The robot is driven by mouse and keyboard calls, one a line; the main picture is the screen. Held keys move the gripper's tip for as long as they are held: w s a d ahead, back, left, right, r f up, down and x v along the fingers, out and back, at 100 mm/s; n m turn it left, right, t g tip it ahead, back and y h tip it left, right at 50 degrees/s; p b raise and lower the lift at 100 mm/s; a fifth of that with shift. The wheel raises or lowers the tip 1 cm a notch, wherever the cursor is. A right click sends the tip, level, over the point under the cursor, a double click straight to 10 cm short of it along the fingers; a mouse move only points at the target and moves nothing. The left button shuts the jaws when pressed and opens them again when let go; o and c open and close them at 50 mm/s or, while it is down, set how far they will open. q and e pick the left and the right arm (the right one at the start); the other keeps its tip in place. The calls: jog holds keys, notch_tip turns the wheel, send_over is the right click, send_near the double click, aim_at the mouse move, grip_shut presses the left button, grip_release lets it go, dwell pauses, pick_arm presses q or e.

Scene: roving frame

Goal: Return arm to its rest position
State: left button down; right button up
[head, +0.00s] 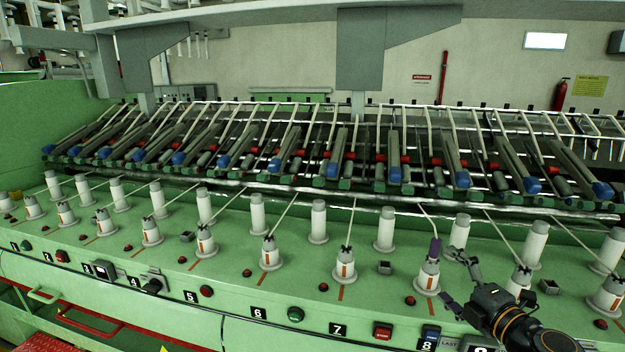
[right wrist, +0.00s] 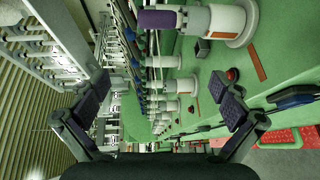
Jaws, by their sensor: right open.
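My right gripper (head: 451,279) comes in from the lower right in the head view. Its two fingers are spread wide with nothing between them. It is just right of a white spindle holder (head: 428,276) near the number 8, which has a purple piece (head: 435,249) upright on top. In the right wrist view my right gripper (right wrist: 165,96) also shows open and empty. There the purple piece (right wrist: 158,19) and its white holder (right wrist: 210,20) lie at the top edge, beyond the fingertips. My left gripper is in neither view.
A green machine bench (head: 320,268) carries rows of white spindles, red and green buttons and small dark boxes. A slanted rack of grey arms with blue ends (head: 395,174) stands behind. Thin white rods slope down to the spindles. A red fire extinguisher (head: 561,94) hangs far right.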

jog(key=s+d+f+m+g+h, duration=0.2)
jog(key=s+f+m+g+h, duration=0.15)
jog(key=s+f+m, duration=0.4)
jog(key=s+d+f+m+g+h, duration=0.2)
jog(key=s+f+m+h, duration=0.25)
jog(key=f+m, duration=0.45)
jog(key=s+a+f+m+g+y, duration=0.35)
jog(key=s+a+f+g, duration=0.5)
jog(key=s, duration=0.55)
jog(key=s+d+f+b+x, duration=0.1)
jog(key=s+b+x, duration=0.15)
jog(key=x, duration=1.25)
jog(key=s+d+b+x, duration=0.15)
jog(key=s+x, duration=0.25)
jog(key=x, duration=1.1)
pick_arm(q)
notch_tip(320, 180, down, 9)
jog(key=b, duration=0.4)
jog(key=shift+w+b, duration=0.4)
pick_arm(e)
jog(key=s+f+m+g, duration=0.1)
jog(key=s+f, duration=1.9)
jog(key=f, duration=0.3)
jog(key=shift+d+h, duration=0.3)
jog(key=shift+h, duration=0.05)
